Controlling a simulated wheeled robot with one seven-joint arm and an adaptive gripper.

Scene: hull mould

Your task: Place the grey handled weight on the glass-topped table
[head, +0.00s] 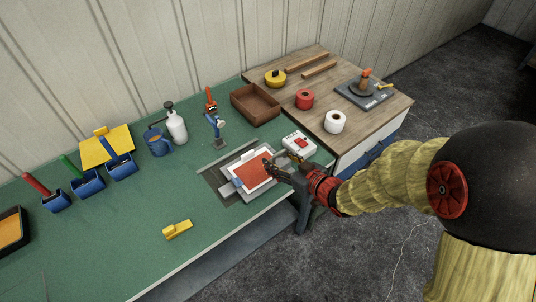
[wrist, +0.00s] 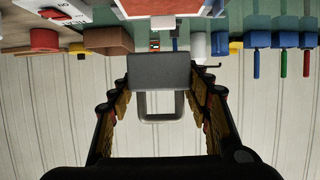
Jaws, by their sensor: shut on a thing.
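My gripper (head: 270,166) reaches in from the right over the green bench (head: 120,240), close to a red panel in a white frame (head: 252,172). In the wrist view, which looks upside down, the two fingers (wrist: 161,92) flank the handle of the grey weight (wrist: 159,70). The gripper is shut on the weight, with its block on the bench side and its looped handle on the wall side. In the head view I cannot make out the weight clearly at the dark gripper. I cannot tell any surface as glass-topped.
A white box with a red button (head: 299,145) is close behind the gripper. A brown tray (head: 254,103) and a blue clamp (head: 217,128) stand farther back. A yellow block (head: 177,229) lies at the front. A wood-topped cabinet (head: 290,88) holds rolls. The green bench's front left is mostly clear.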

